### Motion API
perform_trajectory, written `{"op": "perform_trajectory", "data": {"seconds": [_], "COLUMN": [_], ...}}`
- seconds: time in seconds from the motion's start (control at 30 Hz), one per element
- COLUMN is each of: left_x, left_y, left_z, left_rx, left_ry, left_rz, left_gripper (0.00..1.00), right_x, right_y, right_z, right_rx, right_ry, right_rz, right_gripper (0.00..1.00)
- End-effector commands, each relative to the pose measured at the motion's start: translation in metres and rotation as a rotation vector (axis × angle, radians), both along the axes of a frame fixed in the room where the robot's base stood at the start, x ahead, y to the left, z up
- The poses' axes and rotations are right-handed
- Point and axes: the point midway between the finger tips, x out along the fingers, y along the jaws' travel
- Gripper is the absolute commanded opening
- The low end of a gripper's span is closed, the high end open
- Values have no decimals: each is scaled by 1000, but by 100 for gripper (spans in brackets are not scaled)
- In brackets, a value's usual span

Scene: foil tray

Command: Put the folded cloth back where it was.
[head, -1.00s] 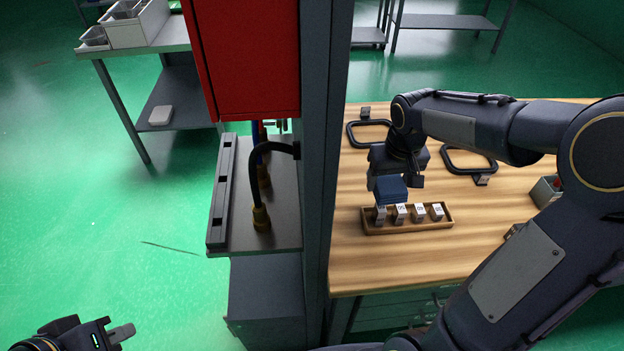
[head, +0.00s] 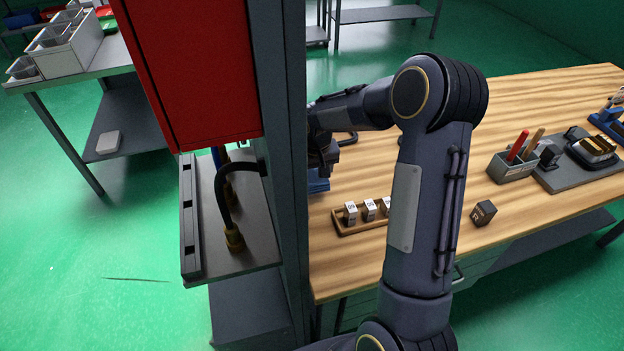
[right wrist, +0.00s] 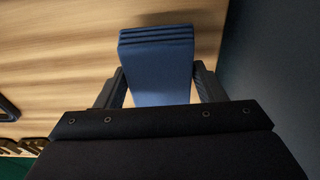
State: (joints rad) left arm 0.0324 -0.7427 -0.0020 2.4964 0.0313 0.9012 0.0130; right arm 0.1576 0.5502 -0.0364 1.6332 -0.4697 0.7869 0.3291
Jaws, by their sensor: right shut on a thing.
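The folded cloth (right wrist: 157,58) is blue, with several stacked layers at its far edge. My right gripper (right wrist: 161,80) is shut on it, one finger along each side, in the right wrist view. In the head view the cloth (head: 318,184) shows only in part, below my right gripper (head: 322,160), close by the grey post that hides its left side. It is over the left part of the wooden table; I cannot tell whether it touches the top. My left gripper is out of view.
A grey post (head: 283,150) stands close left of the right gripper. A wooden tray (head: 352,229) of small labelled blocks lies in front of the cloth. A dark block (head: 483,212) and a grey holder (head: 511,168) with red and tan handles are farther right.

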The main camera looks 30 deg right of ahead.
Motion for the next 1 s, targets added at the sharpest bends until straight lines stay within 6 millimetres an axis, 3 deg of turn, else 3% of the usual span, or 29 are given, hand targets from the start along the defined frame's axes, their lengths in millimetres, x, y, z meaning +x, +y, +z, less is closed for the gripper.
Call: {"op": "perform_trajectory", "data": {"seconds": [0.3,0.67,0.7,0.8,0.87,1.0], "left_x": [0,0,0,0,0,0], "left_y": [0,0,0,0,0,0], "left_z": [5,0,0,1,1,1], "left_rx": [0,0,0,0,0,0], "left_ry": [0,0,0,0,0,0], "left_rz": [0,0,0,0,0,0], "left_gripper": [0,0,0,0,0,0], "right_x": [5,5,5,5,5,5], "right_y": [2,2,2,2,2,2], "right_z": [-35,-41,-41,-40,-40,-40], "right_rx": [1,0,0,0,0,0], "right_ry": [3,0,0,0,0,0], "right_rz": [0,0,0,0,0,0], "right_gripper": [45,45,64,77,85,85]}}
